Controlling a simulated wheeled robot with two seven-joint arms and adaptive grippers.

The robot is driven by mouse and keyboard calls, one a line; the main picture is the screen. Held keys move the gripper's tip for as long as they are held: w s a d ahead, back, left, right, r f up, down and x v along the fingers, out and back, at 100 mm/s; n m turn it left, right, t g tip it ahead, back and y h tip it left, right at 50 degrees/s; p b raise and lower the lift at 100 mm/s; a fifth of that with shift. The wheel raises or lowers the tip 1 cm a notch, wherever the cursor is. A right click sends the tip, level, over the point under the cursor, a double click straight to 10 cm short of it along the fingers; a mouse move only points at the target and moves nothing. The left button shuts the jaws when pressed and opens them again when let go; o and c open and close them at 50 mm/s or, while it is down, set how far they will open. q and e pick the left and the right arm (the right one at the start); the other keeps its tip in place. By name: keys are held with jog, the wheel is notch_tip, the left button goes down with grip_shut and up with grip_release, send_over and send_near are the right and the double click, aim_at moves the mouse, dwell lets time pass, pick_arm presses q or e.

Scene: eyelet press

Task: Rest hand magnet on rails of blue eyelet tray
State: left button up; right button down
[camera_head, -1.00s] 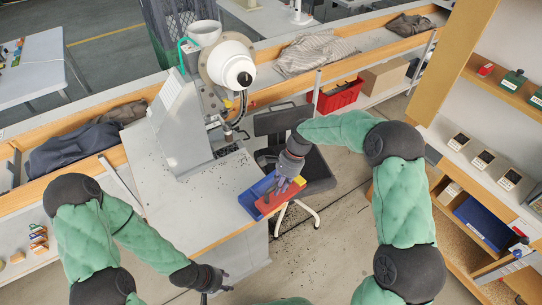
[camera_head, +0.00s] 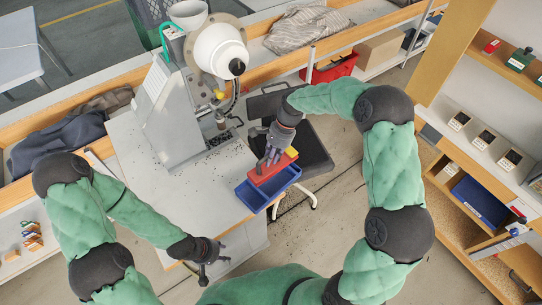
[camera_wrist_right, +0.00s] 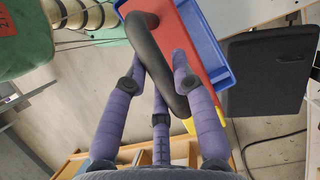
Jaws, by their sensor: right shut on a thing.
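The hand magnet (camera_head: 268,171) is a red block with a yellow end and a black loop handle (camera_wrist_right: 150,58). My right gripper (camera_head: 272,152) is shut on that handle, its fingers around it in the right wrist view. The magnet is over the far side of the blue eyelet tray (camera_head: 262,205), whose near part shows uncovered. Whether the magnet touches the rails or hovers just above cannot be told. The tray also shows in the right wrist view (camera_wrist_right: 205,35), beyond the red block. My left gripper (camera_head: 214,268) is open and empty at the table's near edge.
The grey eyelet press (camera_head: 180,120) stands on the light table (camera_head: 205,200) left of the tray, with small dark eyelets scattered near it. A black chair (camera_head: 305,150) is right behind the tray.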

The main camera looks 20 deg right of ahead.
aim_at(272, 166)
jog(key=shift+f+b, duration=0.3)
jog(key=shift+f, duration=0.2)
jog(key=shift+f+b, duration=1.25)
jog(key=shift+f, duration=1.15)
jog(key=shift+f, duration=0.45)
jog(key=c, duration=1)
grip_release()
jog(key=shift+o, duration=0.2)
jog(key=shift+s+f, duration=0.1)
jog(key=v, duration=1.2)
